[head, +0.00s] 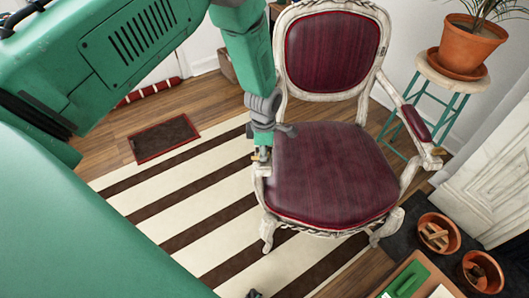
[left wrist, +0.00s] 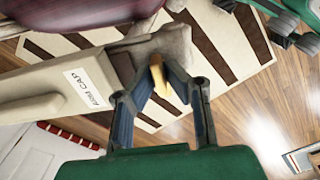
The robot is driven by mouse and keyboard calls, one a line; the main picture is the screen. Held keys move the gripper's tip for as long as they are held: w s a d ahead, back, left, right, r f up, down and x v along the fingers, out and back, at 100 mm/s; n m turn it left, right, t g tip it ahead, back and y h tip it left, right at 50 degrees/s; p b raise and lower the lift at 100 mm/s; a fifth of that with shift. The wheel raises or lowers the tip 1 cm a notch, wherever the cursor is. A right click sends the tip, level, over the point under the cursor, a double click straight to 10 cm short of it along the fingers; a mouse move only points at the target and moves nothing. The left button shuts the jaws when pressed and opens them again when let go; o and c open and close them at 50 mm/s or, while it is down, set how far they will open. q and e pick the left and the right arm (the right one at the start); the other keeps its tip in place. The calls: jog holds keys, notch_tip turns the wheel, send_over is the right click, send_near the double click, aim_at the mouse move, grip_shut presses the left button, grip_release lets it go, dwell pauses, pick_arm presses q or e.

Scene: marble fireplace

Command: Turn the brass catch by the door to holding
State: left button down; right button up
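My left gripper (head: 262,150) points down by the front left of the chair in the head view. In the left wrist view its two blue-grey fingers (left wrist: 157,72) slant inward, one on each side of a small yellow, brass-coloured tab (left wrist: 157,78), which looks like the catch. I cannot tell whether the fingertips press on it. The tab is by the end of a beige bar-like piece (left wrist: 50,95) with a white label (left wrist: 86,86). Only a dark tip (head: 254,293), probably of my right gripper, shows at the bottom of the head view.
A cream chair with a dark red seat (head: 325,178) stands close to my left gripper. A striped rug (head: 205,215) covers the floor. A potted plant (head: 468,45) on a stool, two terracotta pots (head: 438,235) and a white panelled piece (head: 495,190) stand at the right.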

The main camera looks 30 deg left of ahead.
pick_arm(q)
jog(key=shift+w+d+r, duration=0.2)
jog(key=shift+w+d, duration=0.1)
jog(key=shift+a, duration=0.15)
jog(key=shift+m, duration=0.4)
jog(key=m, duration=0.3)
jog(key=shift+w+m+p, duration=0.1)
jog(key=shift+m+p, duration=0.3)
jog(key=m, duration=0.6)
jog(key=shift+p, duration=0.35)
jog(key=m, duration=0.3)
jog(key=shift+m, duration=2.1)
jog(key=shift+a+m, duration=0.1)
jog(key=shift+m, duration=0.2)
